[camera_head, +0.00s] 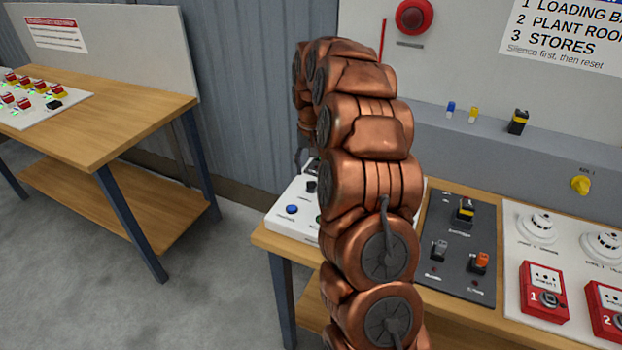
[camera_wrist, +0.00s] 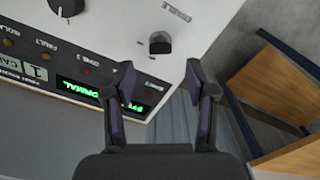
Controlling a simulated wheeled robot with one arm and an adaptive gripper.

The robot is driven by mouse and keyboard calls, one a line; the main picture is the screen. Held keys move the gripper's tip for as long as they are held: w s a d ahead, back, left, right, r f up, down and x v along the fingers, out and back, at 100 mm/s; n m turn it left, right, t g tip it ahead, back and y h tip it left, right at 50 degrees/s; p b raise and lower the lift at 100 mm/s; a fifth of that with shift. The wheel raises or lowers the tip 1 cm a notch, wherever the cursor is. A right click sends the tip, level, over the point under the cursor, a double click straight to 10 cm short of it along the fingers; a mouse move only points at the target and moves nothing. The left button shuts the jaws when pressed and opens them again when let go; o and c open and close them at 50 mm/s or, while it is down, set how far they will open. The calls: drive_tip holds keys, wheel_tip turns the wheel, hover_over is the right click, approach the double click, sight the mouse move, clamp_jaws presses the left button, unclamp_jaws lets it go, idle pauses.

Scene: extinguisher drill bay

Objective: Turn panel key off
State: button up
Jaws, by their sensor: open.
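The white control panel (camera_wrist: 115,35) fills the upper left of the wrist view, seen upside down. A dark key-like knob (camera_wrist: 160,43) stands on it by a small label that seems to read "ENABLE". My gripper (camera_wrist: 160,73) is open and empty, its two fingers pointing at the panel, the knob lying just beyond and between the fingertips. I cannot see contact. In the head view the panel (camera_head: 284,222) is partly hidden behind my arm, with a dark knob (camera_head: 311,187) and a blue button (camera_head: 292,209) showing. My gripper is mostly hidden there.
A green-lit display (camera_wrist: 85,90) and a second dark knob (camera_wrist: 62,6) are on the panel. A dark switch plate (camera_head: 455,245) and red call points (camera_head: 545,292) lie right of my arm. Another wooden table (camera_head: 120,115) stands left, with open floor between.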

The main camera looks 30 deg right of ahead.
sight(311, 185)
drive_tip(key=shift+f+p, duration=0.85)
drive_tip(key=shift+f, duration=1.9)
clamp_jaws()
